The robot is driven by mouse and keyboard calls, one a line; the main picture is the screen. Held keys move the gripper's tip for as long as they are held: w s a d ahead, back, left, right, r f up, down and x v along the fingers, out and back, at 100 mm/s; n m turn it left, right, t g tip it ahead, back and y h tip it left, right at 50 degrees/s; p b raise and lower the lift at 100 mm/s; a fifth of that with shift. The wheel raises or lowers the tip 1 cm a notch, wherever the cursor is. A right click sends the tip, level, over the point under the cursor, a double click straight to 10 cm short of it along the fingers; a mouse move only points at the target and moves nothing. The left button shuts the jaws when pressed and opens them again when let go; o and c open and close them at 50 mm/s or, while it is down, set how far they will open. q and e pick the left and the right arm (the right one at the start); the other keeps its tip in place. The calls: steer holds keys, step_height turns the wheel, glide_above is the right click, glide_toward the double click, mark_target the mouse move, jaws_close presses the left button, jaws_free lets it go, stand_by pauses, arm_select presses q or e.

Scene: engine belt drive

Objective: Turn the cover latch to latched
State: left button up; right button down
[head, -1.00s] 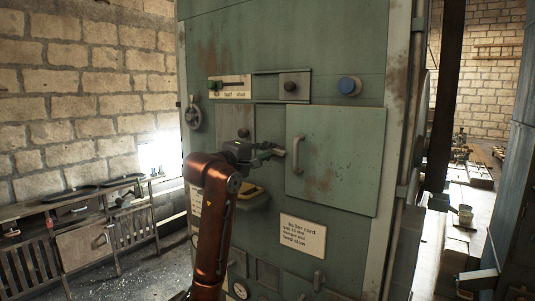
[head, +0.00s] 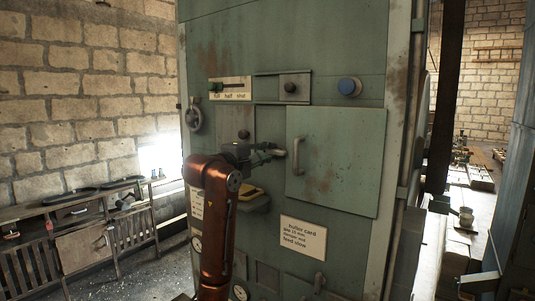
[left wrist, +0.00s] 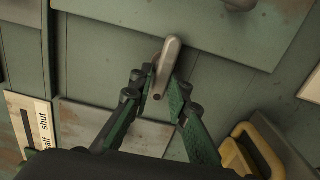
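The cover latch (left wrist: 167,58) is a small grey metal lever at the cover's edge in the left wrist view. In the head view its grey end (head: 277,152) shows just beyond my fingers. My left gripper (left wrist: 163,82) has its two green fingers drawn in against both sides of the lever. In the head view the left gripper (head: 262,152) is small and dark. My right gripper is not in view.
A yellow handle (left wrist: 262,145) is close beside the fingers. A card (head: 303,234) hangs below the cover.

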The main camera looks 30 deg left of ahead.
arm_select(q)
steer(key=shift+o, duration=0.2)
steer(key=shift+f, duration=0.1)
steer(key=s, duration=1.2)
steer(key=shift+a, duration=0.45)
steer(key=shift+w, duration=0.1)
